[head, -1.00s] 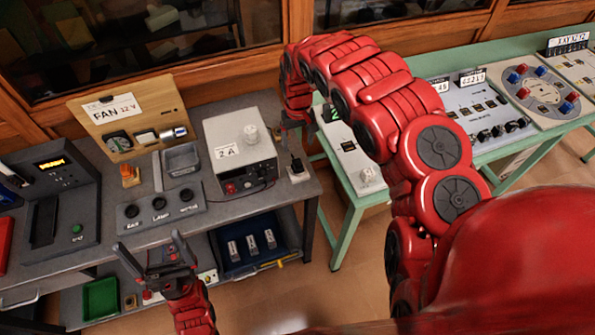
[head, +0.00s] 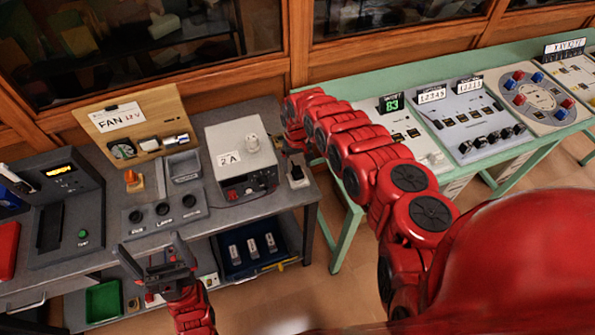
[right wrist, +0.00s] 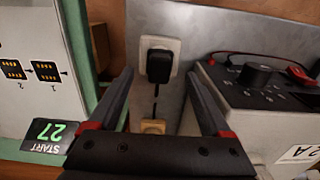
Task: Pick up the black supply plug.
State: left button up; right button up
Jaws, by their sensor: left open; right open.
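The black supply plug (head: 297,170) sits in a white socket (head: 299,181) at the right end of the grey bench. In the right wrist view the plug (right wrist: 158,66) shows in its white socket plate, with a short black cord below it. My right gripper (right wrist: 159,76) is open, its two fingers on either side of the plug in that view, with no contact visible. In the head view my right gripper (head: 292,147) is just behind the plug. My left gripper (head: 150,246) is open and empty in front of the bench, far left of the plug.
A grey power supply box (head: 241,155) marked 2A stands left of the plug, close to the right gripper. A green-framed table (head: 345,214) with panels stands to the right. A wooden FAN panel (head: 131,121) is at the back left.

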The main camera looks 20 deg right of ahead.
jog(key=shift+f+b, duration=0.3)
jog(key=shift+f, duration=1.1)
jog(key=shift+d, duration=0.1)
grip_shut()
